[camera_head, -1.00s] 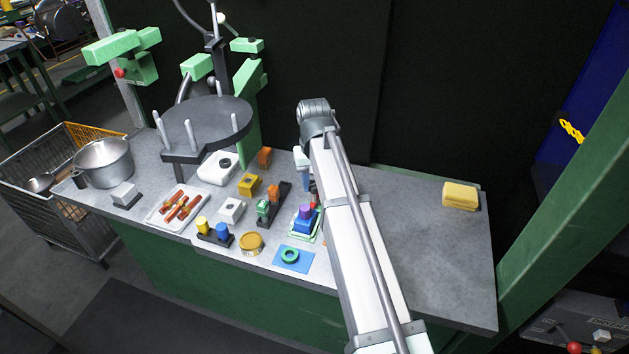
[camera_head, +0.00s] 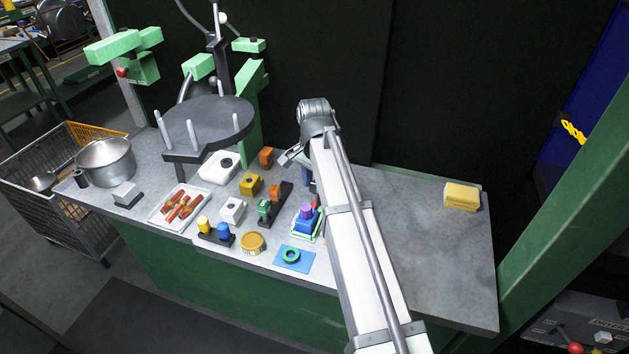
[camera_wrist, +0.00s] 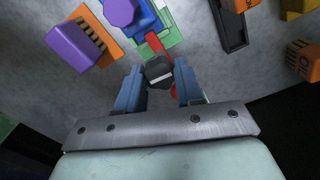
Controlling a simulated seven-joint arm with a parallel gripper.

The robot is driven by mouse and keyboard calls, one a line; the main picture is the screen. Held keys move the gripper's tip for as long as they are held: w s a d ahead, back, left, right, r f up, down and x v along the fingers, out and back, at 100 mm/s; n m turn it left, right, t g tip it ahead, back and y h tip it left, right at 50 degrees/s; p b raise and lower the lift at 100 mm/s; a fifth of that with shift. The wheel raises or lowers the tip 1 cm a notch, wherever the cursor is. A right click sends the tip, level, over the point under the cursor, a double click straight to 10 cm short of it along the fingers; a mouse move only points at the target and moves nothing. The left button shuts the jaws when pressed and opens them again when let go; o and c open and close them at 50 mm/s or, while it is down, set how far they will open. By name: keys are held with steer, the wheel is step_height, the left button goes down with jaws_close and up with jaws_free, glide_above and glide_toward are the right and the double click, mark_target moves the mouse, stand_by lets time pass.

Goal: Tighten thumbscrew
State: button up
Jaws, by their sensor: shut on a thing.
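A dark grey, many-sided knob with a pale stripe (camera_wrist: 159,69), which looks like the thumbscrew, sits between the blue fingers of my gripper (camera_wrist: 160,78) in the wrist view. My gripper is shut on it. A red part (camera_wrist: 154,42) shows just beyond the knob, and a bit of red shows below it between the fingers. What the knob is mounted on is mostly hidden by the knob and fingers. In the head view, my arm covers the knob and most of the gripper.
A blue and purple block stack (camera_head: 305,220) on a green-edged base stands close by. A purple block on an orange base (camera_wrist: 77,50) lies left in the wrist view. A dark rail (camera_head: 276,204) is left of my arm. The table's right side is clear except for yellow sponges (camera_head: 461,196).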

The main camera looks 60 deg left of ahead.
mark_target(314, 185)
steer(key=shift+m, duration=0.7)
steer(key=o, duration=1)
steer(key=shift+o, duration=0.2)
step_height(314, 185, up, 14)
steer(key=shift+f, duration=0.15)
stand_by(0.4)
